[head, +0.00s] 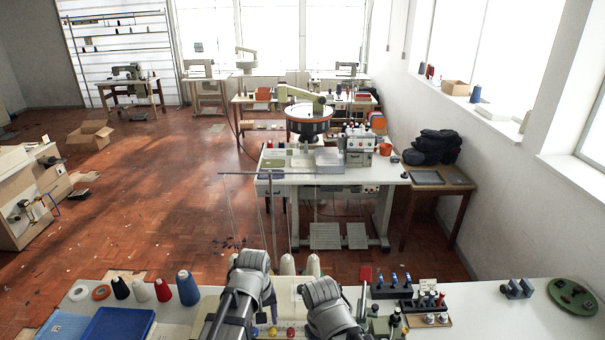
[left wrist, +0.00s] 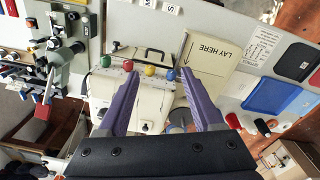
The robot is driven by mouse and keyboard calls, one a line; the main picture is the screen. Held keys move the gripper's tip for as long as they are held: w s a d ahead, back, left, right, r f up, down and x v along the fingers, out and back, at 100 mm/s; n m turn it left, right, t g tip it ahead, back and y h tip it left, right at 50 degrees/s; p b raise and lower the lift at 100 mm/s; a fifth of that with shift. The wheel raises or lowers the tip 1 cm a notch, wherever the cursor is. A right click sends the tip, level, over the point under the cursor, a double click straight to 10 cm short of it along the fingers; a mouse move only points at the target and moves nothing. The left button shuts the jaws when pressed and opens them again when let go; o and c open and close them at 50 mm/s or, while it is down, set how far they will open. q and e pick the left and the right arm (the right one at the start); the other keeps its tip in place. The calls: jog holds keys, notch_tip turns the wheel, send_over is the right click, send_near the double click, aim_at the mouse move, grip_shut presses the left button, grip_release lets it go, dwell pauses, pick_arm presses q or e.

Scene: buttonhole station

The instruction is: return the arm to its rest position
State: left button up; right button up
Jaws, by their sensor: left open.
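My left gripper (left wrist: 159,73) is open and empty in the left wrist view, with its two purple fingers spread apart. It hangs over a cream machine (left wrist: 108,85) with green, red, yellow and blue knobs. I cannot tell the height between fingers and machine. A cream panel marked LAY HERE (left wrist: 205,65) lies beside the right finger. In the head view, my two arms come in at the bottom centre, the left one over the cream machine area (head: 288,296). My left fingertips are not clear there, and my right gripper does not show.
The near white table (head: 470,318) holds a blue tray (head: 118,324) and several thread cones, including a blue cone (head: 187,288), on the left. A black rack (head: 392,288) and a green disc (head: 573,297) stand on the right.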

pick_arm(q)
jog(key=s+a+m, duration=0.3)
jog(key=s+a, duration=0.1)
jog(key=a, duration=0.2)
jog(key=s+d+f+m+b, duration=0.2)
jog(key=d+f+b, duration=0.3)
jog(key=f+b, duration=0.4)
jog(key=s+d+f+m+y+b, duration=0.1)
jog(key=d+f+b, duration=0.4)
jog(key=f+b, duration=0.5)
jog(key=s+m, duration=0.1)
jog(key=s, duration=0.1)
jog(key=shift+s+d+m+g, duration=0.3)
jog(key=shift+s+d, duration=0.05)
jog(key=shift+f, duration=0.1)
